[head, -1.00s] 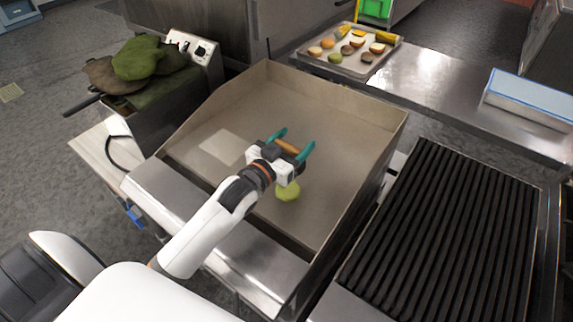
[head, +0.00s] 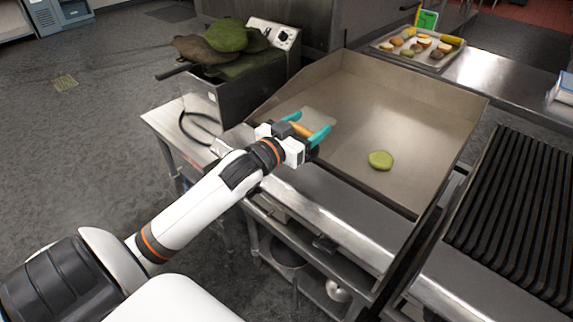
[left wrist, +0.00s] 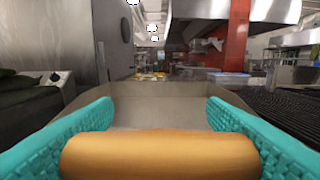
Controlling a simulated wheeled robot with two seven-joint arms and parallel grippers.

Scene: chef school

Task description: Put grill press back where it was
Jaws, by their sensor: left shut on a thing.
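My left gripper (head: 306,127) is shut on a brown wooden handle, which I take to be the grill press (head: 302,130). The handle lies crosswise between the teal fingers in the left wrist view (left wrist: 160,156). The press's plate is hidden in both views. The gripper is over the front left part of the griddle (head: 420,105); its height above the surface is hard to tell. A pale square patch (head: 319,117) lies on the griddle just beyond the fingertips. My right gripper is not in view.
A green round slice (head: 380,160) lies on the griddle, right of the gripper. Raised walls edge the griddle. A fryer with dark green items (head: 226,36) stands at the left, a black ribbed grill (head: 520,190) at the right. A food tray (head: 418,47) is at the back.

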